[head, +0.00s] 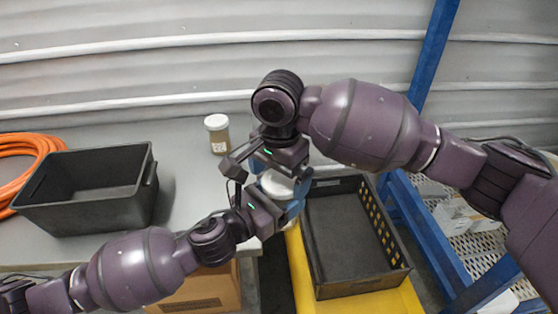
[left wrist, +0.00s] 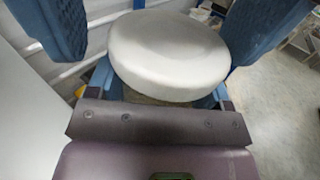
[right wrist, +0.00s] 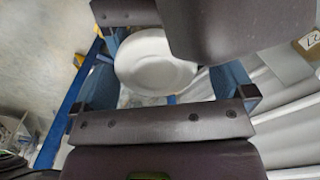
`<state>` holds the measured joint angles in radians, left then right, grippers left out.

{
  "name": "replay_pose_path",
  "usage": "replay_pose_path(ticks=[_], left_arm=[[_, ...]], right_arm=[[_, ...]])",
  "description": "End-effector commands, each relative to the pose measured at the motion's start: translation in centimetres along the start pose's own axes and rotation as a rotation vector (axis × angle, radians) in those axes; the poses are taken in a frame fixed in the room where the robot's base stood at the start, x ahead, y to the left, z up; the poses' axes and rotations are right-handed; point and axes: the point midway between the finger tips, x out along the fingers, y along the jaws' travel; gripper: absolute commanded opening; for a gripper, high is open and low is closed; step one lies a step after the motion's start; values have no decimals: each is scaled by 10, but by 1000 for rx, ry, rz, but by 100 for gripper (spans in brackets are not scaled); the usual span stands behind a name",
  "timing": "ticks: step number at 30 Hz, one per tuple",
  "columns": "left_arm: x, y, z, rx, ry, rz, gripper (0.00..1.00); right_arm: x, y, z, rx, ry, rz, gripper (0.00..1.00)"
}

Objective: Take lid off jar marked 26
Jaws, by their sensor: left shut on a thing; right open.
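A jar with a white lid (head: 277,184) is between my two grippers, above the gap between the table and the black crate. My left gripper (head: 290,208) is shut on the jar. The lid fills the middle of the left wrist view (left wrist: 168,55), with a little of the jar body below it. My right gripper (right wrist: 168,80) is open, its blue fingers to either side of the lid (right wrist: 155,62), with a gap on the right. The lid looks seated on the jar. The grippers hide most of the jar, and its number does not show.
Another white-lidded, labelled jar (head: 217,135) stands on the grey table (head: 185,165). A black bin (head: 90,190) and an orange hose (head: 30,147) are at left. A black crate (head: 350,235) sits on a yellow surface (head: 375,302) beside a blue rack (head: 432,50).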

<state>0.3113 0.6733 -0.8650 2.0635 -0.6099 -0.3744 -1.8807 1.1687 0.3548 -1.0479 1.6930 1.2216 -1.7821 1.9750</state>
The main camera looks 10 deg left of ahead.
Motion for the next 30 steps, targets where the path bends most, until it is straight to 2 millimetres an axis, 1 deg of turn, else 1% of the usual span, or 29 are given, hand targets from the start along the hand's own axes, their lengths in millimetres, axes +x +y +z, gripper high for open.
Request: replay_pose_path(ticks=[4,13,22,23,24,26,30], left_arm=[[0,0,1,0,-2,0,7],[0,0,1,0,-2,0,7],[0,-1,1,0,-2,-3,7],[0,-2,1,0,-3,-4,7],[0,-2,1,0,-3,-5,7],[0,-2,1,0,-3,-5,7],[0,-1,1,0,-2,-3,7]], right_arm=[[8,0,0,-1,0,1,100],[9,0,0,-1,0,1,100],[9,0,1,-1,-1,-2,54],[9,0,1,-1,-1,-2,84],[9,0,1,-2,-1,-2,91],[9,0,1,-1,-1,-2,100],[9,0,0,-1,0,-1,100]])
